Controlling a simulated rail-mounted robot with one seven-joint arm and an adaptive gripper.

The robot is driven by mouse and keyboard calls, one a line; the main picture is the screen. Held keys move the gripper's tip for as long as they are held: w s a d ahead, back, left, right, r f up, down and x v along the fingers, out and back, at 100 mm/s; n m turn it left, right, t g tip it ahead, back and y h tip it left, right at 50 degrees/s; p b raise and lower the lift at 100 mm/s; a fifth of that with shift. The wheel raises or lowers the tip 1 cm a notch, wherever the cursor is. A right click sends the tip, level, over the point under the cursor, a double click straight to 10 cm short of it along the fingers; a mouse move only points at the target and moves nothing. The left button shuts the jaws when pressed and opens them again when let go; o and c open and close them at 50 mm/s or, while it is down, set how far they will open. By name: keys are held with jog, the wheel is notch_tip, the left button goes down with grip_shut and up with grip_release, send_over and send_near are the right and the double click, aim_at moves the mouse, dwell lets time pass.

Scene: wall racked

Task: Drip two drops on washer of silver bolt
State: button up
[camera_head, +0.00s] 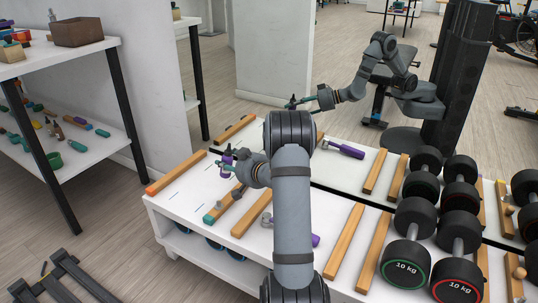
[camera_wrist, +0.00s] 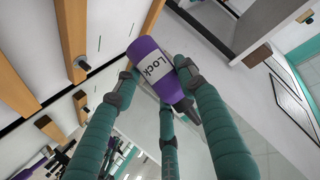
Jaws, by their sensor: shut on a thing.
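My gripper (camera_head: 236,163) is over the left part of a white bench (camera_head: 166,207) in the head view. Its teal fingers (camera_wrist: 160,82) are shut around a purple bottle (camera_wrist: 150,48) with a white label reading "Lock" in the wrist view. A small grey fitting (camera_wrist: 83,61) lies near a wooden bar in the wrist view. I cannot tell whether it is the silver bolt; no washer can be made out.
Wooden bars lie across the bench, one orange-ended (camera_head: 176,172). A purple-handled tool (camera_head: 313,240) is partly behind my arm. Several black dumbbells (camera_head: 405,260) fill the right side. A mirror behind the bench reflects my arm (camera_head: 350,92). A white shelf (camera_head: 88,152) stands left.

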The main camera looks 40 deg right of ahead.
jog(key=s+a+n+y, duration=0.1)
jog(key=a+n+y, duration=0.15)
jog(key=a, duration=0.55)
jog(key=a+f+m+t+y+b, duration=0.2)
jog(key=f+m+b, duration=0.4)
jog(key=b, duration=0.5)
jog(key=shift+w+a+f+m, duration=0.35)
jog(key=shift+a+f, duration=0.25)
jog(key=shift+f, duration=0.1)
jog(key=shift+s+f+y+b, duration=0.1)
jog(key=shift+f+y+b, duration=0.15)
jog(key=shift+f+b, duration=0.1)
jog(key=shift+a+r+m+t+y+b, duration=0.15)
jog(key=shift+a+r+m+t+b, duration=0.3)
jog(key=shift+m+b, duration=0.45)
jog(key=shift+a+r+m+t+y+b, duration=0.15)
jog(key=shift+a+r+m+t+b, duration=0.1)
jog(key=shift+r+m+t+b, duration=0.5)
dwell(1.6)
